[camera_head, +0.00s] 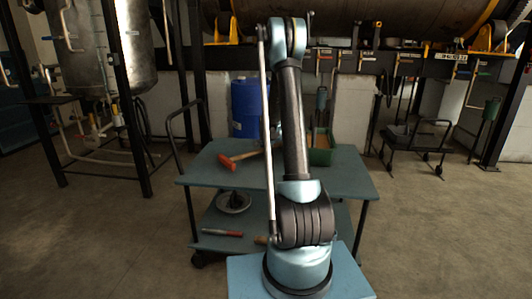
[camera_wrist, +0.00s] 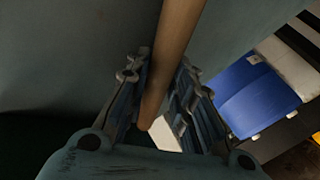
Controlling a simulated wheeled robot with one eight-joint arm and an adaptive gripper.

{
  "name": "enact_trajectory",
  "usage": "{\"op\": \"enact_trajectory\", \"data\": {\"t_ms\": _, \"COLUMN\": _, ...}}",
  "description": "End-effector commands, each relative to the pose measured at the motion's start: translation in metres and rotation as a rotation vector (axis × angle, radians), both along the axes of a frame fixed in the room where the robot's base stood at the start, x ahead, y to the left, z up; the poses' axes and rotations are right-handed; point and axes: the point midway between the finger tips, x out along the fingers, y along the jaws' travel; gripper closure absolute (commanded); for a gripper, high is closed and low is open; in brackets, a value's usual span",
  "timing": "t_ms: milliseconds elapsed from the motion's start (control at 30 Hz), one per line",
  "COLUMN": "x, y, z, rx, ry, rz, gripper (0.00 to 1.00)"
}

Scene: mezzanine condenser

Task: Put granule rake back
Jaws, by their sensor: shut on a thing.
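In the wrist view a long wooden handle (camera_wrist: 173,50) runs between the two fingers of my gripper (camera_wrist: 160,78), which is shut on it. In the head view a tool with an orange head (camera_head: 228,162) and a pale wooden handle (camera_head: 249,154) shows over the top of the blue-green cart (camera_head: 345,180). Its handle runs behind my arm, so it appears to be the held granule rake. My gripper is hidden behind my arm in the head view. Whether the orange head touches the cart top I cannot tell.
A green box (camera_head: 320,157) stands on the cart top, with a blue drum (camera_head: 246,108) behind. The lower shelf holds a dish (camera_head: 233,209) and a red-handled tool (camera_head: 222,233). A dark beam with hooks (camera_head: 425,68) crosses behind. A black trolley (camera_head: 415,140) stands right.

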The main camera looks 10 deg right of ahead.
Motion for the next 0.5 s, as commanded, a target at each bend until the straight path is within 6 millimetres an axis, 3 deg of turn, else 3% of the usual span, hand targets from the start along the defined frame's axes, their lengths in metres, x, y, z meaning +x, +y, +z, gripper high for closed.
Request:
{"op": "enact_trajectory", "data": {"t_ms": 100, "x": 0.0, "y": 0.0001, "z": -0.0107, "rx": 0.0, "ry": 0.0, "rz": 0.0, "gripper": 1.0}}
{"op": "enact_trajectory", "data": {"t_ms": 300, "x": -0.0003, "y": 0.0003, "z": -0.0115, "rx": 0.0, "ry": 0.0, "rz": 0.0, "gripper": 1.0}}
{"op": "enact_trajectory", "data": {"t_ms": 333, "x": -0.0003, "y": 0.0002, "z": -0.0116, "rx": -0.001, "ry": 0.0, "rz": 0.001, "gripper": 0.71}}
{"op": "enact_trajectory", "data": {"t_ms": 500, "x": -0.0003, "y": 0.0003, "z": -0.0115, "rx": -0.001, "ry": 0.0, "rz": 0.001, "gripper": 0.69}}
